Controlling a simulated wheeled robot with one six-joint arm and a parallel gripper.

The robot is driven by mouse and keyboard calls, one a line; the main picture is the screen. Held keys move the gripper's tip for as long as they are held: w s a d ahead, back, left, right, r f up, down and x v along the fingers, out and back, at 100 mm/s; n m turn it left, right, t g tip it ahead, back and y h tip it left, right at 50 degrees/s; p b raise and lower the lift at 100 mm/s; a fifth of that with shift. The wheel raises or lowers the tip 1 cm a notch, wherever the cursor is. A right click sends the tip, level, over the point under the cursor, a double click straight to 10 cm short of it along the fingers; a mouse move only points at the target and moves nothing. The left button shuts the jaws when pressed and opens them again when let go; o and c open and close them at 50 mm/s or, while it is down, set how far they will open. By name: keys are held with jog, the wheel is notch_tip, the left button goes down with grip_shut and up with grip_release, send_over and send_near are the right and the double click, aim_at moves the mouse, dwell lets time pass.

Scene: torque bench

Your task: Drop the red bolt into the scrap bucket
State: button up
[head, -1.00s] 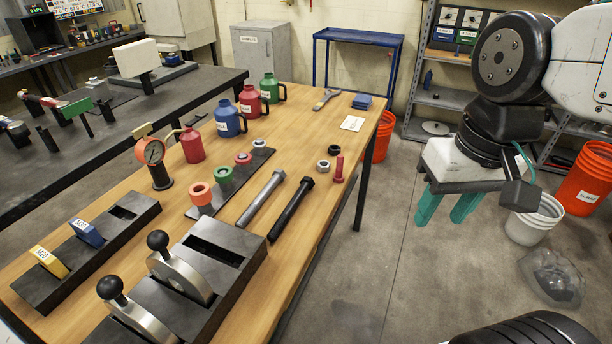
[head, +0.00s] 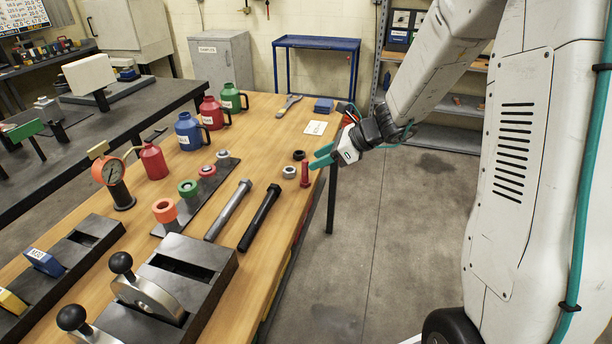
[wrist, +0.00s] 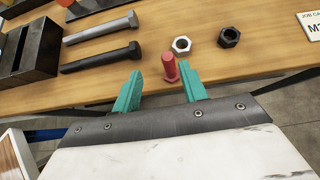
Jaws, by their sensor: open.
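The red bolt (head: 304,173) stands upright on the wooden bench near its right edge. It also shows in the wrist view (wrist: 170,66), between and just beyond the tips of my gripper (wrist: 155,88). My gripper (head: 323,156) has its teal fingers apart and empty, at the bench edge close to the bolt. I cannot tell whether a finger touches the bolt. No scrap bucket can be made out in the current views; my arm covers much of the right side of the head view.
A silver nut (head: 289,172) and a black nut (head: 298,155) lie close to the bolt. A silver bolt (head: 228,210) and a black bolt (head: 259,217) lie to the left. A job card (head: 316,128) and blue block (head: 323,105) lie farther back. Open floor lies right of the bench.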

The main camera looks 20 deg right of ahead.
aim_at(300, 181)
jog(key=x, duration=0.8)
jog(key=shift+w+d+f, duration=0.1)
jog(key=shift+w+d, duration=0.3)
jog(key=shift+d, duration=0.05)
grip_shut()
